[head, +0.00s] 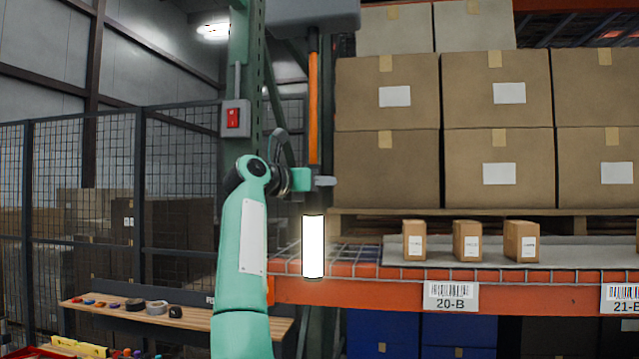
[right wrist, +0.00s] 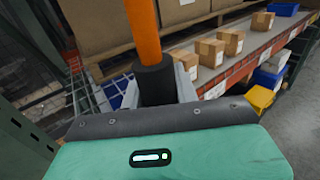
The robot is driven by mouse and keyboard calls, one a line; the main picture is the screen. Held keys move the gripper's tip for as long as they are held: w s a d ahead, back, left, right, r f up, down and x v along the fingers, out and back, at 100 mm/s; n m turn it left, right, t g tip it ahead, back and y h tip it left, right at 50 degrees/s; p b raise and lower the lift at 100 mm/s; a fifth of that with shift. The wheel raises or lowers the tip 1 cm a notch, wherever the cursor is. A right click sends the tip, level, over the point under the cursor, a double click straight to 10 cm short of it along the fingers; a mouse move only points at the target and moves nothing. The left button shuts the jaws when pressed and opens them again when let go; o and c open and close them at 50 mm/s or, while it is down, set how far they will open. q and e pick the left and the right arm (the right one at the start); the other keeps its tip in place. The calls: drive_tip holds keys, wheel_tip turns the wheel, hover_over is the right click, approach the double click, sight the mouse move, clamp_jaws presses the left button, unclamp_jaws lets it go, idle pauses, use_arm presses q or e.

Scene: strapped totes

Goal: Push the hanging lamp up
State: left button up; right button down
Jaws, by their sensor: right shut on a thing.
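The hanging lamp (head: 313,247) is a glowing white cylinder. Above it an orange rod (head: 313,105) runs up to a grey housing (head: 312,14) at the top of the head view. My right gripper (head: 318,181) is at the lower end of the rod, just above the glowing part. In the right wrist view, the orange rod (right wrist: 143,30) enters a black collar (right wrist: 153,85) between the two grey fingers, and the gripper is shut on it. The glowing part is hidden in that view. My left gripper is not in view.
Behind the lamp is an orange-beamed shelf (head: 350,291) with several small boxes (head: 467,241). Large cartons (head: 497,90) stand on a pallet above. A green post (head: 241,70) with a red switch (head: 233,118) is left of the rod. A wooden bench (head: 190,319) stands lower left.

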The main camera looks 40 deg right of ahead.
drive_tip(key=shift+s+r, duration=0.1)
drive_tip(key=shift+r, duration=0.4)
drive_tip(key=c, duration=1.2)
unclamp_jaws()
drive_tip(key=shift+c, duration=0.2)
drive_tip(key=shift+o, duration=0.9)
drive_tip(key=shift+f, duration=0.15)
drive_tip(key=shift+f, duration=0.1)
drive_tip(key=shift+a+f, duration=0.1)
drive_tip(key=shift+a, duration=0.2)
drive_tip(key=s+a+b, duration=0.1)
drive_tip(key=a+b, duration=0.4)
drive_tip(key=a, duration=0.8)
drive_tip(key=shift+s+r+b, duration=0.2)
drive_tip(key=shift+b, duration=0.1)
